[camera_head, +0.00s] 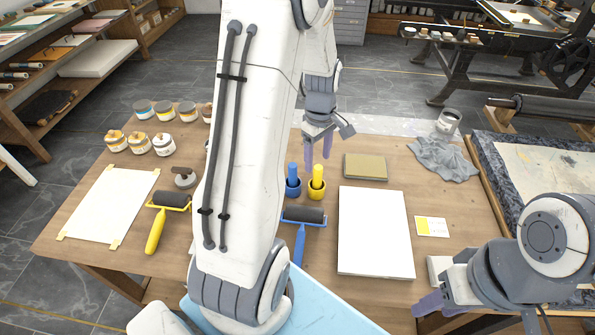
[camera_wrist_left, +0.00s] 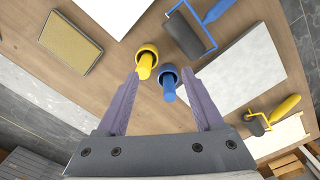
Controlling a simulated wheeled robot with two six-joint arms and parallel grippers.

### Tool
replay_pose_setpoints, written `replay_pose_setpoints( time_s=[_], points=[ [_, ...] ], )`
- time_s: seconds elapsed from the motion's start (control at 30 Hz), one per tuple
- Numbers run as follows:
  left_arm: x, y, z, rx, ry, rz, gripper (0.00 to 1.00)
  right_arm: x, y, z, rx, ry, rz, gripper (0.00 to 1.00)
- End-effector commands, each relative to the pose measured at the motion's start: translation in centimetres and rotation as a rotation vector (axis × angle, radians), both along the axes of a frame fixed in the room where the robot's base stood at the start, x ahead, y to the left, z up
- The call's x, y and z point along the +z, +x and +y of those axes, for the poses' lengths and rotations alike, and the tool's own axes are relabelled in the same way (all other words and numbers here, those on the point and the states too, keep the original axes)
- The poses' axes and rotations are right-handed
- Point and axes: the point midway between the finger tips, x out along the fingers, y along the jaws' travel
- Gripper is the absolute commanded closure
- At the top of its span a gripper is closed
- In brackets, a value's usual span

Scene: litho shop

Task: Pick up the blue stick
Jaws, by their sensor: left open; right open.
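The blue stick (camera_head: 292,170) stands upright in a small blue cup (camera_head: 293,191) on the wooden table. It also shows in the left wrist view (camera_wrist_left: 169,93). A yellow stick (camera_head: 318,172) stands in a yellow cup (camera_head: 317,194) just to its right. My left gripper (camera_head: 318,148) is open above and behind the two cups. In the left wrist view, the blue stick and the yellow stick (camera_wrist_left: 145,72) both appear between its open fingers (camera_wrist_left: 163,80), with nothing gripped. My right gripper (camera_head: 430,306) is open and empty at the lower right, far from the blue stick.
A blue-handled roller (camera_head: 303,214) lies before the cups and a yellow-handled roller (camera_head: 171,201) further left. A white slab (camera_head: 374,232), an olive block (camera_head: 365,167) and a grey cloth (camera_head: 444,158) lie to the right. Several jars stand at the back left. My left arm hides the table's middle.

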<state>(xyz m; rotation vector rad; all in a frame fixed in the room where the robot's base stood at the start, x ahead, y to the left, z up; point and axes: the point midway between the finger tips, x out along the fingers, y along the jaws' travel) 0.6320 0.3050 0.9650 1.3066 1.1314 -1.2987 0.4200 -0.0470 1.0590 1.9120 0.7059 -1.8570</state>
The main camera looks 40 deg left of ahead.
Motion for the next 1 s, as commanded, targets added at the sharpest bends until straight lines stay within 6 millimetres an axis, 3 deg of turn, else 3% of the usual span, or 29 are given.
replay_pose_setpoints(
  time_s=[0.03, 0.1, 0.3, 0.53, 0.77, 1.0],
  points=[
    [-0.7, -0.2, 2.5, 0.113, 0.0, 0.008, 0.31, 0.4, 0.0, 0.0, 0.0, 0.0, 0.0, 0.55],
    [-1.6, -0.4, 5.0, 0.239, 0.001, 0.01, 0.31, 0.5, 0.0, 0.0, 0.0, 0.0, 0.0, 0.55],
    [-3.4, -0.9, 8.4, 0.413, 0.003, 0.015, 0.31, 0.8, 0.0, 0.0, 0.0, 0.0, 0.0, 0.55],
    [-6.9, -1.0, 8.5, 0.425, 0.002, 0.017, 0.31, 1.1, 0.0, 0.0, 0.0, 0.0, 0.0, 0.55],
    [-8.6, -0.8, 8.5, 0.422, 0.003, 0.015, 0.31, 1.3, 0.0, 0.0, 0.0, 0.0, 0.0, 0.55],
    [-11.7, -0.1, 8.2, 0.421, 0.002, 0.018, 0.31, 2.4, 0.0, 0.0, 0.0, 0.0, 0.0, 0.55]
  ],
)
